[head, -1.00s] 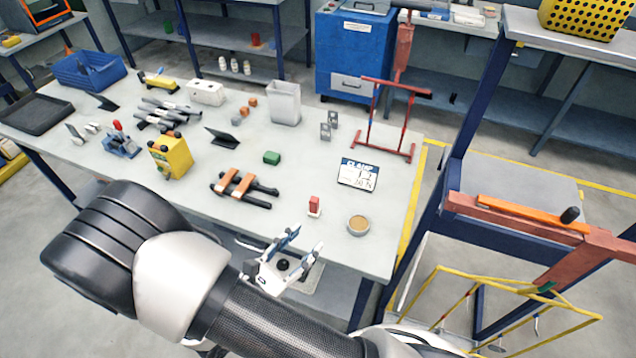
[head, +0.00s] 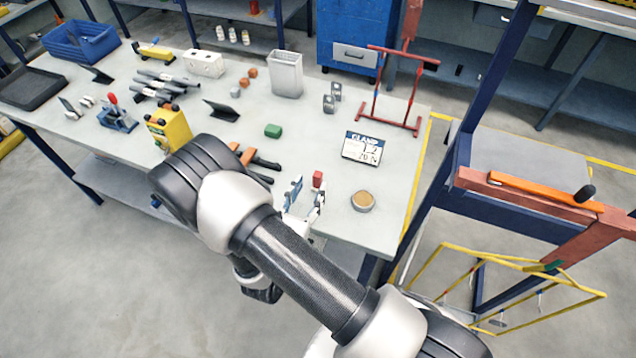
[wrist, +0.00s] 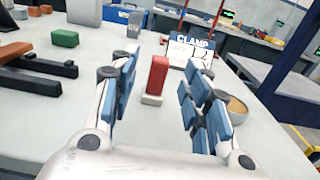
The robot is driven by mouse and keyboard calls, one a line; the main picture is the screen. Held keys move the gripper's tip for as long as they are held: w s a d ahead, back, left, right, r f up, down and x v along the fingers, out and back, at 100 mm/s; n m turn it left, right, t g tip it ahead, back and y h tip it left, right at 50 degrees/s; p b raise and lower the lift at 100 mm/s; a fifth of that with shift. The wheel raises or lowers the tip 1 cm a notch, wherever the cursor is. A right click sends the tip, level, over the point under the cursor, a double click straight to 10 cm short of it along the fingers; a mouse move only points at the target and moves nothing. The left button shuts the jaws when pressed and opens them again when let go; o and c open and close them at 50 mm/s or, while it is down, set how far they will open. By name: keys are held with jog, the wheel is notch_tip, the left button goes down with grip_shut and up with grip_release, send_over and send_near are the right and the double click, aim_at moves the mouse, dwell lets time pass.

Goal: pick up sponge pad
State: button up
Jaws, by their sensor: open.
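A small upright red block (head: 317,178) with a pale base stands near the front edge of the table; it may be the sponge pad, but I cannot be sure. In the wrist view the red block (wrist: 158,74) stands straight ahead, between the lines of the two fingers, on its whitish base (wrist: 152,99). My gripper (head: 306,194) is open and empty, just in front of the block. The blue-padded fingers also show in the wrist view (wrist: 156,88). In the head view the fingers partly hide the block's base.
A round tan dish (head: 363,201) stands right of the block, and a CLAMP sign (head: 362,148) behind it. A green block (head: 273,131) and black-and-orange clamps (head: 262,164) lie left. A red frame (head: 374,116) stands at the back right.

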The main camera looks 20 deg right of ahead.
aim_at(318, 173)
jog(key=shift+b+x, duration=0.6)
jog(key=shift+x, duration=2.55)
jog(key=shift+r, duration=0.1)
jog(key=shift+c, duration=0.2)
grip_shut()
notch_tip(318, 173, up, 20)
jog(key=p, duration=0.5)
jog(key=shift+p, duration=0.35)
